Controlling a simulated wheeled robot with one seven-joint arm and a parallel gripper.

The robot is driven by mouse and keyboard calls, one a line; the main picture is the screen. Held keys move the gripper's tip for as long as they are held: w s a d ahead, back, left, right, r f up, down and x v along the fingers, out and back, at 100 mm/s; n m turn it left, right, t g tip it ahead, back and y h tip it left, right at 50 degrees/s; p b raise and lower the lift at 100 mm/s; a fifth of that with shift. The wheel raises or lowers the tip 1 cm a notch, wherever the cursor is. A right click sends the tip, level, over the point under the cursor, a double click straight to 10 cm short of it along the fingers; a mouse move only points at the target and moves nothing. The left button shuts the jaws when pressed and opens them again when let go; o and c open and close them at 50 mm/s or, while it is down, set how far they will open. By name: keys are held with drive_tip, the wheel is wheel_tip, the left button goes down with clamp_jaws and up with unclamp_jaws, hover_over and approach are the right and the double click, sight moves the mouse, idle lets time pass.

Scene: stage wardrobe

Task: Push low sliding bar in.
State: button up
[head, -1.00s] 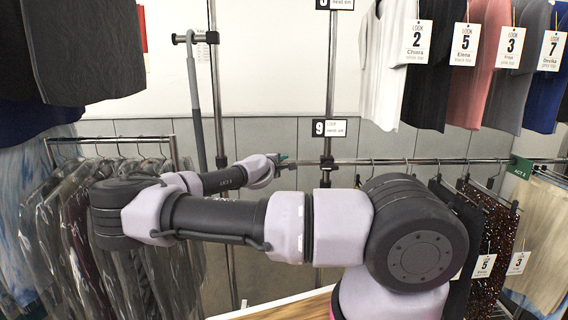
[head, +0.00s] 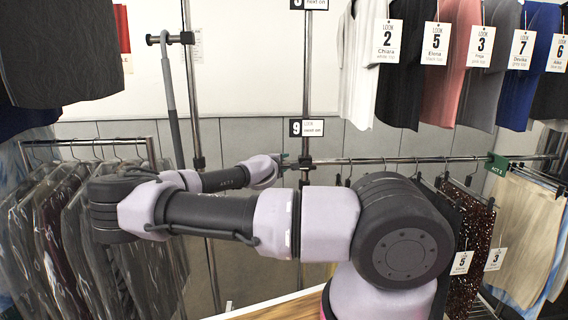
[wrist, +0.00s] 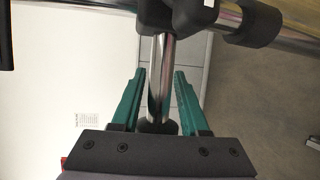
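The low sliding bar (head: 345,161) is a chrome horizontal rail at mid-height. It passes through a black clamp on an upright post and shows to the right behind hanging clothes. My gripper (head: 284,159) is at its left end, close to the post, small and partly hidden by my wrist. In the wrist view my gripper (wrist: 160,85) has two green fingers spread either side of the bar (wrist: 161,75), with narrow gaps. The bar's black end cap (wrist: 158,126) sits close against the palm; contact is hard to tell. The black clamp (wrist: 176,14) is just beyond the fingertips.
A chrome post (head: 306,90) carries a number 9 sign (head: 307,128). A pole with a hooked top (head: 171,95) stands left of it. Bagged clothes (head: 60,220) hang at left, colored tops (head: 445,70) at upper right, and a sequined garment (head: 465,235) at lower right.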

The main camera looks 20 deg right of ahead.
idle(0.3)
drive_tip(key=v, duration=1)
drive_tip(key=shift+s+a, duration=0.25)
drive_tip(key=shift+s, duration=0.1)
drive_tip(key=shift+r, duration=0.1)
drive_tip(key=c, duration=0.4)
drive_tip(key=shift+a, duration=0.6)
clamp_jaws()
drive_tip(key=s+a+f+n+t, duration=0.1)
drive_tip(key=s+a+t, duration=0.15)
drive_tip(key=a, duration=0.55)
drive_tip(key=s+d+x, duration=0.1)
drive_tip(key=d+x, duration=0.1)
drive_tip(key=x, duration=0.9)
drive_tip(key=shift+s+t+y, duration=0.15)
drive_tip(key=shift+t+y, duration=0.2)
drive_tip(key=shift+y, duration=0.05)
